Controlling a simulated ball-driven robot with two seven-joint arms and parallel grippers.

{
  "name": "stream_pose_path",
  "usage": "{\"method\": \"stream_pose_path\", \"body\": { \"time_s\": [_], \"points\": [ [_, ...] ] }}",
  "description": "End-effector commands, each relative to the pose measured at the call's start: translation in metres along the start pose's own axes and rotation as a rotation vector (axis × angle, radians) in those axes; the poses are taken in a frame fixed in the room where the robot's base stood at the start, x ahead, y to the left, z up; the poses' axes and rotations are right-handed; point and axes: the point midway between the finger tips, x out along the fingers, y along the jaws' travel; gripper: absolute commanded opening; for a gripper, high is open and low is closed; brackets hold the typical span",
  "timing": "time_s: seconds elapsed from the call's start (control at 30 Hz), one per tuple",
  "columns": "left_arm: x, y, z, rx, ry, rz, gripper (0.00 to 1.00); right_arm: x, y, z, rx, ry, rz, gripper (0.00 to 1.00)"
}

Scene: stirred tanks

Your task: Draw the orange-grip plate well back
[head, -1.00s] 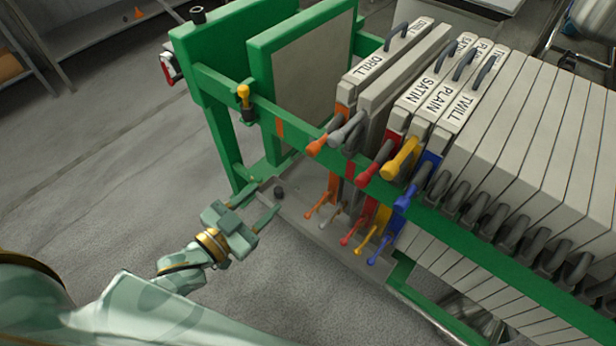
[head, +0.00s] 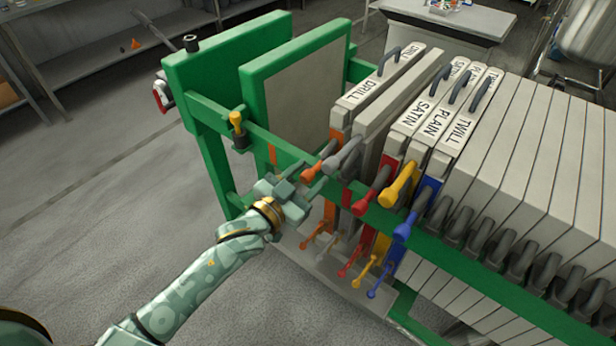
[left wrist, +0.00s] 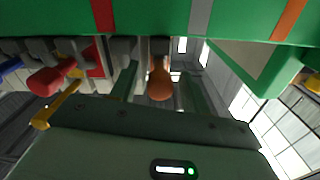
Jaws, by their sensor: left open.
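The plate marked DRILL (head: 366,88) is a pale slab near the left end of the plate row, with an orange grip (head: 316,169) on its near side. Below it hangs a second, lower orange handle (head: 314,234). My left gripper (head: 304,181) is open, right at the upper orange grip. In the left wrist view the orange grip (left wrist: 160,83) lies between the two open fingers (left wrist: 157,92), with a gap visible on each side. Exact contact cannot be told. My right gripper is not in view.
A green rail (head: 276,150) runs along the row of grips. Close right of the orange grip are a grey grip (head: 342,158), a red grip (head: 370,192) and plates marked SATIN, PLAIN and TWILL. Left of the DRILL plate is a gap before the green-framed panel (head: 305,95).

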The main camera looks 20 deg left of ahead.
Motion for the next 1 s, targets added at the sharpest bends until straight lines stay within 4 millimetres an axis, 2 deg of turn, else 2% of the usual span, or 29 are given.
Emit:
{"method": "stream_pose_path", "body": {
  "time_s": [0.27,0.3,0.47,0.77,1.0],
  "points": [
    [0.003,0.0,0.0,-0.001,0.0,0.0,0.47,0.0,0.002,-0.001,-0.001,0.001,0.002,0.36],
    [0.003,0.0,0.0,-0.001,0.0,0.0,0.44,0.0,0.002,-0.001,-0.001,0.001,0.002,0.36],
    [0.003,0.0,0.0,0.0,0.0,0.0,0.0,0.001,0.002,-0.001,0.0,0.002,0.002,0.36],
    [0.002,-0.005,0.001,0.001,-0.001,0.0,0.0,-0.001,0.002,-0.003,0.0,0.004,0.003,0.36],
    [0.003,-0.033,0.004,0.006,-0.002,-0.003,0.0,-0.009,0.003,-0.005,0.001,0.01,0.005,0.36]
  ]
}}
